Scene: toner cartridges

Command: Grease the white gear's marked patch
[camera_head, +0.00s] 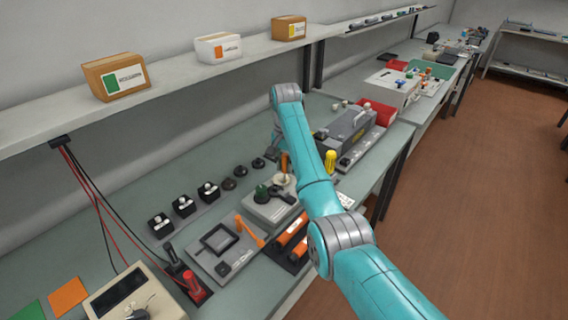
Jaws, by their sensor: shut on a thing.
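My gripper (277,154) is small and partly hidden by my own teal arm, just over the grey fixture block (262,214). It is shut on an upright orange tool (284,164), whose lower end is at a pale round part (290,181). That part looks like the white gear, but its teeth and marked patch cannot be made out. I cannot tell whether the tool touches it. A dark green knob (262,190) and a black piece (281,195) are also on the block.
A yellow-handled item (330,160) stands just right of my arm. A grey machine (350,131) stands behind it. Orange cylinders (291,231) lie in front, and a grey device (221,243) is at left. Black holders (184,206) line the back. A shelf (190,75) overhangs the bench.

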